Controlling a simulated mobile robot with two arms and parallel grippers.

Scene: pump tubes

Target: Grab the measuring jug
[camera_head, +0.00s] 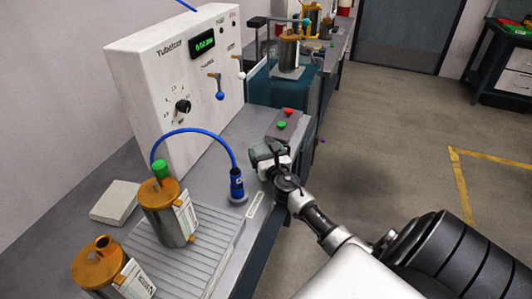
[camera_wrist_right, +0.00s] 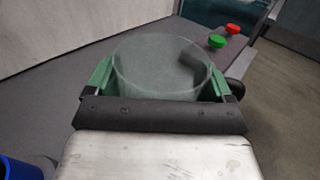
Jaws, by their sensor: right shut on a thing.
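The measuring jug (camera_wrist_right: 160,58) is a clear, see-through round vessel in the right wrist view. My right gripper (camera_wrist_right: 162,80) has its two green fingers on either side of the jug and is shut on it. In the head view my right gripper (camera_head: 270,160) is at the bench's right edge, and the jug there is small and largely hidden by it. Whether the jug touches the bench I cannot tell. My left gripper is not in view.
A control box (camera_head: 285,125) with red and green buttons is just behind the gripper. A blue hose nozzle (camera_head: 237,186) stands to its left. A white pump machine (camera_head: 180,85) and two orange-topped canisters (camera_head: 168,212) are further left. Open floor (camera_head: 400,150) lies right.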

